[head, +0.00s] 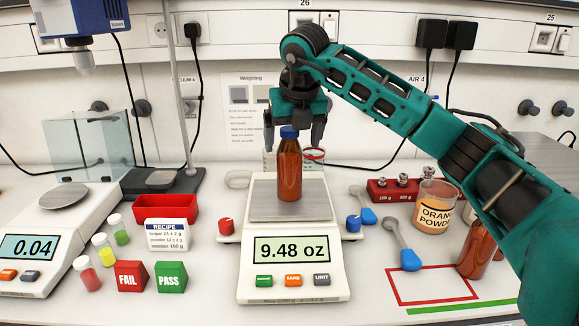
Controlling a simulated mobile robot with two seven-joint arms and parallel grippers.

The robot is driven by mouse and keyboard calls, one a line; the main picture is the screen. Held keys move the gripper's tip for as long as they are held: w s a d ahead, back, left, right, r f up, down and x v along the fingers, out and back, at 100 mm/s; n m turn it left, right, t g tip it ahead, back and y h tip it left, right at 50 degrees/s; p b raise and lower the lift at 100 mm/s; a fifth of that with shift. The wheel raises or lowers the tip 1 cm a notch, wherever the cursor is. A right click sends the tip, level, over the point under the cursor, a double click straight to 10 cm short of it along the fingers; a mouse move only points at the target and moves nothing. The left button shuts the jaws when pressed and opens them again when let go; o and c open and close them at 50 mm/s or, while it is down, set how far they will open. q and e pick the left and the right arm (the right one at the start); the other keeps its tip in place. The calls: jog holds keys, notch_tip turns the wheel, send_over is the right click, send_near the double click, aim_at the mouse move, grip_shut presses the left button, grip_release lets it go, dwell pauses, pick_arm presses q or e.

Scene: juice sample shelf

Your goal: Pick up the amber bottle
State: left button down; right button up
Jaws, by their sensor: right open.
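The amber bottle (289,172) with a blue cap stands upright on the pan of the white scale (293,272), whose display reads 9.48 oz. My right gripper (294,138) is open and points down at the bottle's top. Its fingers show on either side of the blue cap, with visible gaps; exact depth is hard to tell. A second amber bottle (476,252) stands at the right, partly hidden by my right arm. My left gripper is not in view.
Red and blue knobs flank the scale. Blue-ended scoops (404,247), an orange powder jar (434,207) and a red weight block (392,190) are to its right. FAIL (131,277) and PASS (170,277) blocks, small vials and a red tray (178,208) are to its left.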

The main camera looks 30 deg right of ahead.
jog(key=x, duration=0.4)
jog(key=shift+a+f, duration=0.1)
jog(key=shift+f, duration=0.2)
jog(key=shift+s, duration=0.1)
jog(key=shift+c, duration=0.2)
jog(key=shift+r, duration=0.1)
jog(key=c, duration=1.3)
notch_tip(320, 180, up, 20)
jog(key=p, duration=0.2)
send_over(290, 153)
jog(key=w+d, duration=0.1)
jog(key=w, duration=0.1)
jog(key=shift+s+d, duration=0.15)
jog(key=shift+s, duration=0.05)
jog(key=shift+c, duration=0.2)
